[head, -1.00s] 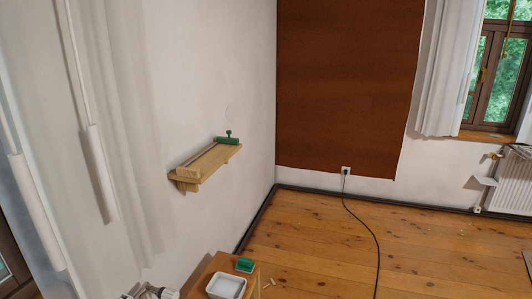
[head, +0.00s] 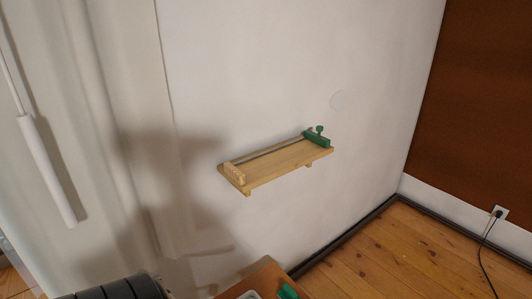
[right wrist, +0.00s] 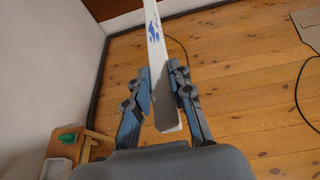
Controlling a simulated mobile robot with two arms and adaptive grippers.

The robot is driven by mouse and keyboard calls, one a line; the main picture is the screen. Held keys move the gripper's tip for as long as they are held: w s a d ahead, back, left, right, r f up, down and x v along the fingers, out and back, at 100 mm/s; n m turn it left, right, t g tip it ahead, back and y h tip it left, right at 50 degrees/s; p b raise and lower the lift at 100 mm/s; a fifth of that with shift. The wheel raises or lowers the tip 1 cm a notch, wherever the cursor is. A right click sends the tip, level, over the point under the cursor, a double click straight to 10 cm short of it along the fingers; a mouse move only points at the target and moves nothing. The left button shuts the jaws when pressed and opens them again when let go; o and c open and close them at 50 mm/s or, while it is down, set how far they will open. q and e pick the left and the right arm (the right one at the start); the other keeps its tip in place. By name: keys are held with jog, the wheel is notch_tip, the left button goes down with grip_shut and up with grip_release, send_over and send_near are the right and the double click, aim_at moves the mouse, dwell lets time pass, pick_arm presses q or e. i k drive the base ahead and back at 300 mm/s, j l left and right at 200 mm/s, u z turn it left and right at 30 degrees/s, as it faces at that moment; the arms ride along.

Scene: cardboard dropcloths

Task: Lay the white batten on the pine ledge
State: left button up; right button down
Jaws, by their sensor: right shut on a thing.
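The pine ledge (head: 280,162) is fixed to the white wall in the middle of the head view. A green object with a knob (head: 317,139) sits at its right end, and a pale wooden block (head: 234,173) at its left end. Between them the front of its top is bare. In the right wrist view my right gripper (right wrist: 164,84) is shut on the white batten (right wrist: 153,28), which has blue marks. The batten points away from the gripper and its far end is cut off by the frame. My left gripper is not in view.
A small wooden stand (right wrist: 82,146) with a green item (right wrist: 68,137) and a white tray (right wrist: 56,168) is at the lower left of the right wrist view. A black cable (head: 486,250) runs over the plank floor. A white curtain (head: 100,120) hangs left of the ledge.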

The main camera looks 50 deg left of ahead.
aim_at(274, 162)
jog(key=i+l+u, duration=0.1)
jog(key=i+u, duration=0.15)
jog(key=u, duration=0.2)
jog(key=i+l+u, duration=0.2)
jog(key=u, duration=0.25)
jog(key=i+l+u, duration=0.2)
jog(key=u, duration=0.3)
jog(key=i+l+u, duration=0.15)
jog(key=l+u, duration=0.3)
jog(key=j, duration=0.1)
